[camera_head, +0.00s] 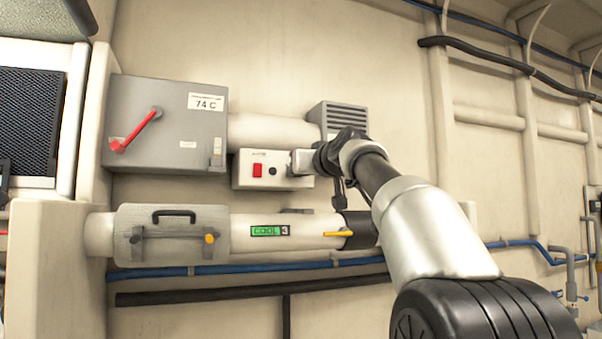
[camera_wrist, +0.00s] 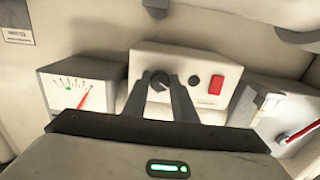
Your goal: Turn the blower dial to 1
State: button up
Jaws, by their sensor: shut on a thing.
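The blower control box (camera_head: 245,180) is a small white box on the pipe; it also fills the middle of the wrist view (camera_wrist: 225,64). The black dial (camera_wrist: 159,82) is on its face, with a small black round part (camera_wrist: 195,81) and a red switch (camera_wrist: 216,93) beside it. My gripper (camera_wrist: 161,78) has one dark finger on each side of the dial and is shut on it. In the head view my gripper (camera_head: 301,162) is against the right end of the box and hides the dial. The dial's pointer and numbers are not readable.
A grey box (camera_head: 165,145) with a red lever (camera_head: 135,131) and a "74 C" label is left of it. A gauge (camera_wrist: 78,95) with a red needle is beside the control box. A vented grey housing (camera_head: 343,117) is behind my wrist. A pipe (camera_head: 300,230) reading "COOL 3" runs below.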

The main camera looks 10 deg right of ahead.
dwell(0.4)
jog(key=o, duration=1)
jog(key=shift+o, duration=0.2)
jog(key=s+d+b, duration=0.3)
jog(key=s+b, duration=0.2)
jog(key=s, duration=1.2)
jog(key=shift+d+b, duration=0.2)
jog(key=shift+b, duration=0.2)
